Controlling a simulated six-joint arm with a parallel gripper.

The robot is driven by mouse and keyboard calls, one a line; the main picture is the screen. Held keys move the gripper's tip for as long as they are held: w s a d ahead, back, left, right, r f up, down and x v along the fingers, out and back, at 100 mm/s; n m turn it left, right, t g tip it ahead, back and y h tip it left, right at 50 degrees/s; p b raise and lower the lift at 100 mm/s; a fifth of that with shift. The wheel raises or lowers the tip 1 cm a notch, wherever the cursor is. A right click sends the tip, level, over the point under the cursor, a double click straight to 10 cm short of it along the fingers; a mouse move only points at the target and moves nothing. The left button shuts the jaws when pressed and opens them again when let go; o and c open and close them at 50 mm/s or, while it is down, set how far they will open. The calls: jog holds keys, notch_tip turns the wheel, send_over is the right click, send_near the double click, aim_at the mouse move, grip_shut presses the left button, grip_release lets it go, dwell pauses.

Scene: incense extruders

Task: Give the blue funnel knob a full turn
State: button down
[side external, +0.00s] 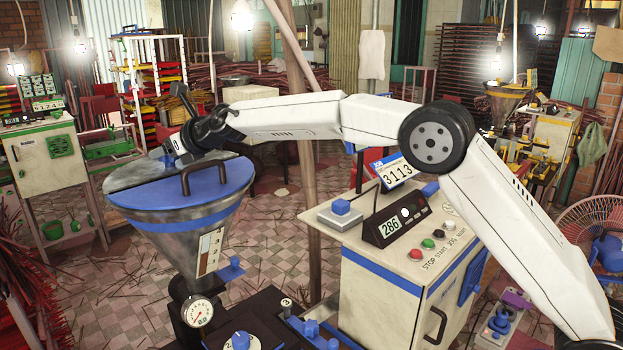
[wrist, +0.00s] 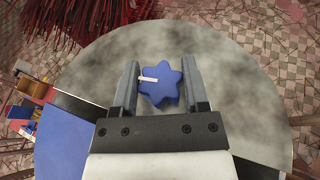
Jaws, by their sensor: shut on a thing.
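The blue knob (wrist: 159,87) is star-shaped with rounded lobes and shows in the wrist view above the round grey metal lid (wrist: 225,70) of the funnel. A short white mark on the knob points left in that view. My gripper (wrist: 160,76) has one finger on each side of the knob and is shut on it. The funnel (side external: 195,245) is a metal cone with a blue half-lid (side external: 190,205).
A dark handle (side external: 206,176) stands up from the blue half-lid, close to my gripper. A control cabinet (side external: 380,285) with a numbered display stands to the right of the funnel. A pressure gauge (side external: 198,312) sits below the cone. Red incense sticks (wrist: 90,20) lie beyond the lid.

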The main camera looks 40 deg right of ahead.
jog(key=shift+r, duration=0.15)
jog(key=shift+c, duration=0.5)
grip_release()
jog(key=shift+s, duration=0.1)
jog(key=shift+v, duration=3.8)
